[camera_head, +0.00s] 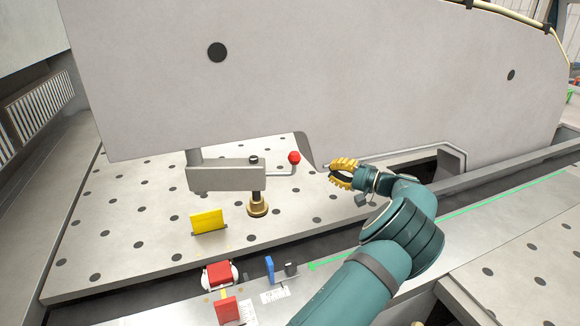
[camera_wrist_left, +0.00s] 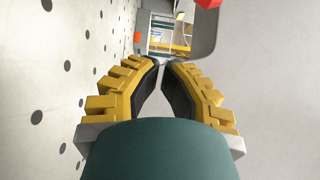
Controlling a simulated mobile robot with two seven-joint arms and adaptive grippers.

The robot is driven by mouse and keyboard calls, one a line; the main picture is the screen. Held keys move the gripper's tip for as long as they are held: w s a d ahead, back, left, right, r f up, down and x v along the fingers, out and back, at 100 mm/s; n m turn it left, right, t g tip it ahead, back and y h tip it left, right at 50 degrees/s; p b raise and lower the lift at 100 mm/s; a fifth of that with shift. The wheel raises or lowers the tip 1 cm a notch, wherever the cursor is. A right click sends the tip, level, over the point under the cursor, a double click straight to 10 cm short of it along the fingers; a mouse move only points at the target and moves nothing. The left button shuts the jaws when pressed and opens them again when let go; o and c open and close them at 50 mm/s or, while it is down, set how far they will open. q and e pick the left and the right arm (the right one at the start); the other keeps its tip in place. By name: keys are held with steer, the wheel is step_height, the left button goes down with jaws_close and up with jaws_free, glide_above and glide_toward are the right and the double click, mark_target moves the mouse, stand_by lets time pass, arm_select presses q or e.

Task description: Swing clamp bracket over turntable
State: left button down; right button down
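The clamp bracket (camera_head: 225,175) is a grey arm on a short post, reaching over the grey perforated table from the large machine panel. A dark spindle with a brass foot (camera_head: 257,206) hangs at its right part. A thin bent handle from its right end carries a red knob (camera_head: 294,157). My left gripper (camera_head: 330,174), with yellow ribbed fingers, is right of the knob and apart from it. In the left wrist view its fingertips (camera_wrist_left: 160,62) come nearly together with nothing between them. A red piece (camera_wrist_left: 208,3) shows at that view's top edge. I cannot identify a separate turntable.
A large grey machine panel (camera_head: 330,80) stands behind the bracket. A yellow plate (camera_head: 207,221) stands on the perforated table (camera_head: 130,265). Red blocks (camera_head: 218,274) and a blue piece (camera_head: 269,268) sit at the front edge. The table between bracket and gripper is mostly clear.

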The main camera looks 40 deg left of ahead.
arm_select(q)
steer(key=shift+a, duration=0.3)
arm_select(e)
steer(key=shift+a, duration=0.3)
arm_select(q)
steer(key=s+a+p, duration=0.1)
steer(key=s+a, duration=0.4)
steer(key=a, duration=0.2)
steer(key=shift+s+a, duration=0.3)
steer(key=shift+a, duration=0.05)
arm_select(e)
steer(key=shift+s+r, duration=0.1)
steer(key=shift+r, duration=0.7)
arm_select(q)
steer(key=shift+d+f, duration=0.1)
steer(key=shift+d, duration=0.05)
arm_select(e)
steer(key=shift+d+f, duration=0.1)
